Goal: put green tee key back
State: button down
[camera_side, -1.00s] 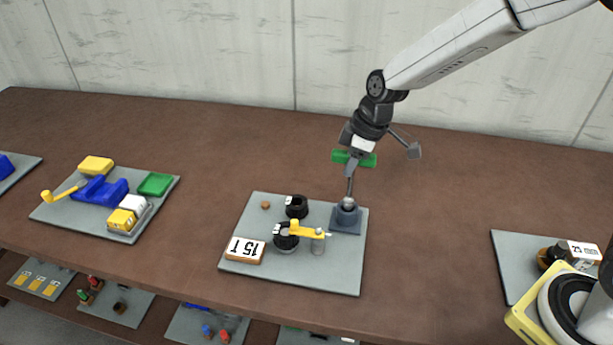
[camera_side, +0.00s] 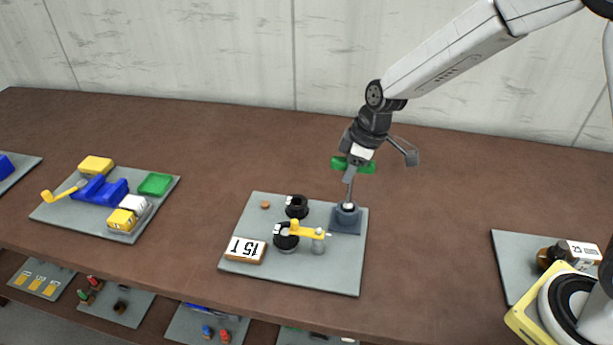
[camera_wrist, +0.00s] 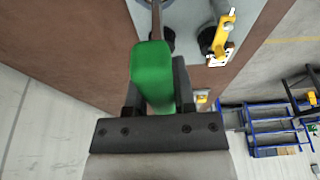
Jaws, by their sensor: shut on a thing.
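My gripper (camera_side: 354,165) is shut on the green tee key (camera_side: 368,167), around its handle. Green shows on both sides of the jaws in the side view. The key's grey shaft points down, close to upright, to the dark square holder (camera_side: 345,222) at the far right corner of the grey board. Its lower end meets the top of the holder; how deep it sits cannot be told. In the wrist view the green handle (camera_wrist: 152,72) fills the space between the jaws, and the shaft runs up out of the picture.
The grey board (camera_side: 300,282) also bears a yellow crank piece (camera_side: 305,231), black round parts and a "15 T" block (camera_side: 245,250). A board with blue, yellow and green parts (camera_side: 100,190) lies left, another board (camera_side: 515,262) right. The table behind is clear.

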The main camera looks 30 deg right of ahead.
jog(key=shift+f, duration=1.4)
jog(key=shift+c, duration=1.8)
grip_release()
jog(key=shift+v, duration=3.9)
jog(key=s+d+f+m+h, duration=0.1)
jog(key=s+d+f+m, duration=0.1)
jog(key=s, duration=0.5)
jog(key=s+d+f+m+h, duration=0.1)
jog(key=s+d+f+m, duration=0.1)
jog(key=s+d+m, duration=0.3)
jog(key=s+m, duration=0.2)
jog(key=s, duration=0.1)
